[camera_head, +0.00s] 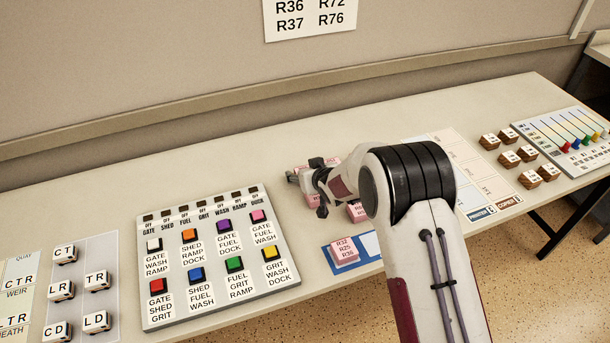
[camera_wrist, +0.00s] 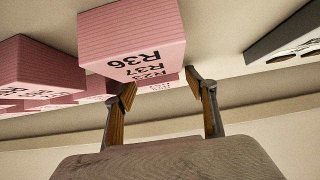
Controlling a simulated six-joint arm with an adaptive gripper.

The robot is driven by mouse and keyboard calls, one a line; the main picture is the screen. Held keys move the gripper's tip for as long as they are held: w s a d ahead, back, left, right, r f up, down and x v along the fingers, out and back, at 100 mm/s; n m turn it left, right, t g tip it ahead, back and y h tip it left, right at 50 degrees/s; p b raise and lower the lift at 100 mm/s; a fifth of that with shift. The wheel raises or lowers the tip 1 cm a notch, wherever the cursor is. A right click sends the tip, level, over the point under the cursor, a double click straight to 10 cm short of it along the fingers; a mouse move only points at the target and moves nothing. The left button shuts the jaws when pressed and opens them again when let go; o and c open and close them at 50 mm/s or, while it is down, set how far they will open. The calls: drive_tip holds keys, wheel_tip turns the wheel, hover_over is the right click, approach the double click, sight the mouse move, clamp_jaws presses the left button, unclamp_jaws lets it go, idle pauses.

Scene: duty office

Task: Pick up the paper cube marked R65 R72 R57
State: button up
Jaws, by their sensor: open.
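My gripper (camera_head: 312,186) is open above the table near the pink paper cubes. In the wrist view, my gripper's fingers (camera_wrist: 163,88) are spread, with nothing clearly held between them. A pink cube (camera_wrist: 130,30) just beyond them has a face reading R36 and R37, with a third line hard to read. Another pink cube (camera_wrist: 38,68) is at the left, its marks too small to read. In the head view, a pink cube (camera_head: 357,213) partly behind my arm shows a mark that seems to start R6. No cube's full R65 R72 R57 marking is readable.
A pink cube (camera_head: 345,248) lies on a blue mat (camera_head: 372,244) in front. A grey button panel (camera_head: 290,262) stands left of the cubes. Wooden blocks (camera_head: 508,158) and a slider board (camera_head: 548,125) are at the right. A sheet (camera_head: 310,18) hangs on the wall.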

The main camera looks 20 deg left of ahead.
drive_tip(key=c, duration=1.2)
drive_tip(key=shift+r, duration=0.1)
drive_tip(key=shift+r, duration=4.85)
